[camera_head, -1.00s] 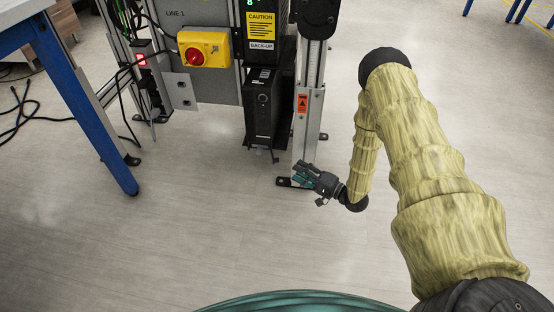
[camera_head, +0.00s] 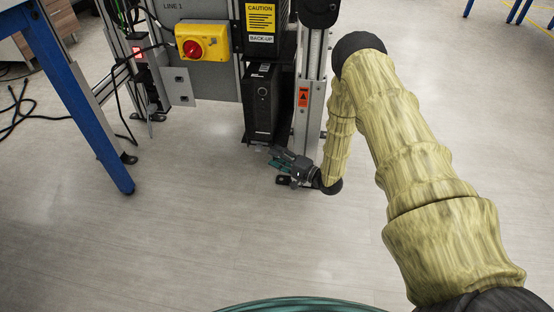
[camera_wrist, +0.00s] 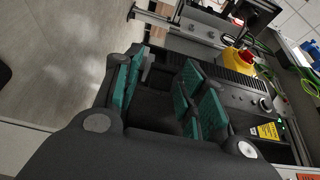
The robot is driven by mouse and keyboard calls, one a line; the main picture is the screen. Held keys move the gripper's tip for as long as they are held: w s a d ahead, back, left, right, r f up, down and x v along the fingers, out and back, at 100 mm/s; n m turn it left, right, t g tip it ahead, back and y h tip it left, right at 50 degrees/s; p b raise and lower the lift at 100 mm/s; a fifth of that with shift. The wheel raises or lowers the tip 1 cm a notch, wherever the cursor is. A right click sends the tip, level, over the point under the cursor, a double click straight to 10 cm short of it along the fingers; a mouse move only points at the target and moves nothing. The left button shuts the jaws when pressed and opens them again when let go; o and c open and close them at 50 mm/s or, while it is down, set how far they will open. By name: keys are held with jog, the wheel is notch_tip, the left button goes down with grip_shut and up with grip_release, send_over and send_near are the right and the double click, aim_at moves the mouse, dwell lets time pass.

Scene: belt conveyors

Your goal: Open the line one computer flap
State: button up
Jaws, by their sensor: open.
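The line one computer (camera_head: 262,105) is a narrow black tower mounted upright below the caution sign, with a small round button on its front. My gripper (camera_head: 284,160) is low at the computer's bottom right, by the foot of the metal post. In the wrist view its teal-padded fingers (camera_wrist: 160,92) stand apart with nothing held between them. The computer's dark front (camera_wrist: 240,100) shows beyond the right-hand fingers, which partly cover it. The flap cannot be made out clearly, and I cannot tell whether the fingers touch the computer.
A yellow switch box with a red knob (camera_head: 203,43) is left of the computer, also visible in the wrist view (camera_wrist: 238,60). A metal post (camera_head: 309,100) stands just right of the computer. A blue table leg (camera_head: 85,110) is at left. The floor in front is clear.

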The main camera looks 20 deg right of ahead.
jog(key=shift+w, duration=0.1)
grip_shut()
jog(key=shift+a+r, duration=0.1)
jog(key=shift+a+r+m+t+h+p, duration=0.15)
jog(key=shift+a+m+t+h+p, duration=0.2)
jog(key=shift+h+p, duration=0.4)
jog(key=shift+w+a+f+m+t+h+p, duration=0.15)
jog(key=shift+a+m+t+h+p, duration=0.15)
jog(key=shift+m+h+p, duration=0.2)
jog(key=shift+s+a+f+m+t+h+p, duration=0.15)
jog(key=shift+m+t+h+p, duration=0.1)
jog(key=shift+m+h+p, duration=0.25)
jog(key=shift+w, duration=0.1)
grip_release()
